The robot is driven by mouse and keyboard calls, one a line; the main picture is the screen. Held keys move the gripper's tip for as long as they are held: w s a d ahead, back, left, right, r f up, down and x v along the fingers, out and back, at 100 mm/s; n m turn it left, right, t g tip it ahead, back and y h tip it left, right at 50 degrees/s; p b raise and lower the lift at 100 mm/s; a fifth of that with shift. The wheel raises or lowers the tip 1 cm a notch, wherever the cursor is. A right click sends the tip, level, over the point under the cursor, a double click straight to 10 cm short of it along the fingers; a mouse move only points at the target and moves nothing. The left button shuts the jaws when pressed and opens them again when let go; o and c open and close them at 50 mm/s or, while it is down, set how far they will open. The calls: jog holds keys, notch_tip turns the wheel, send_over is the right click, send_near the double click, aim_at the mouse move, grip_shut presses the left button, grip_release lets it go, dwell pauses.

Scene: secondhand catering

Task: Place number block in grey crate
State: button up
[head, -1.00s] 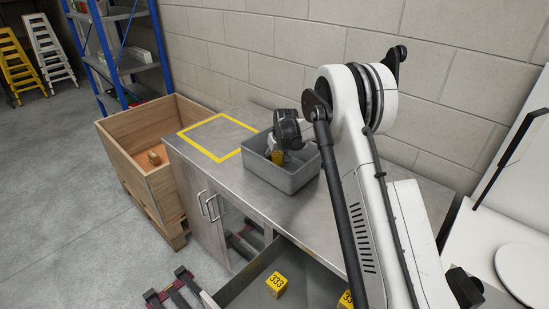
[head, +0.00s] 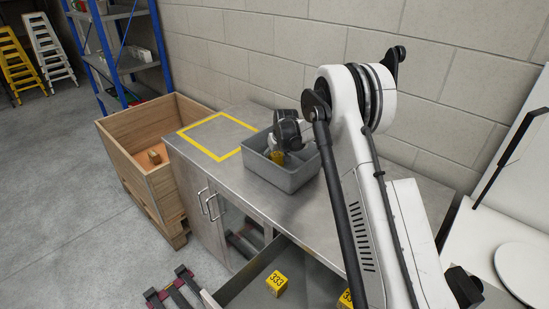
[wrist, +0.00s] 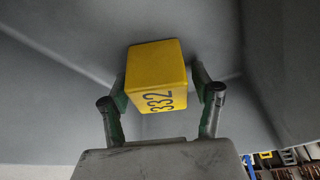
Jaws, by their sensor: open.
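The yellow number block marked 332 (wrist: 155,75) is inside the grey crate (head: 301,181), against its grey inner surface in the wrist view. It shows as a small patch of yellow in the head view (head: 277,157). My gripper (wrist: 160,92) is open, with one finger on each side of the block. I cannot tell whether the fingertips touch it. In the head view my gripper reaches down into the crate, and my arm hides part of the crate. Two other yellow blocks marked 333 lie in the open drawer, one clear (head: 277,284) and one partly hidden by my arm (head: 346,299).
The crate stands on a metal counter (head: 215,170) with a yellow taped square (head: 219,137) to its left. The drawer (head: 250,297) is pulled out at the front. A wooden box (head: 163,185) holding a small brown item stands left. A block wall is behind.

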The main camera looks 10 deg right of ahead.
jog(key=s+a+f+b+v, duration=0.1)
jog(key=s+v, duration=0.2)
jog(key=v, duration=1)
jog(key=s+f+b+v, duration=0.1)
jog(key=s+v, duration=0.1)
jog(key=v, duration=1.1)
jog(key=s+r+m+t, duration=0.1)
jog(key=s+r, duration=0.5)
jog(key=s, duration=0.7)
jog(key=s+f+m+t+h, duration=0.1)
jog(key=s+f+t, duration=0.1)
jog(key=s, duration=2.4)
jog(key=shift+s+d+f+m, duration=0.2)
jog(key=shift+s+f+m, duration=0.2)
jog(key=shift+f, duration=0.35)
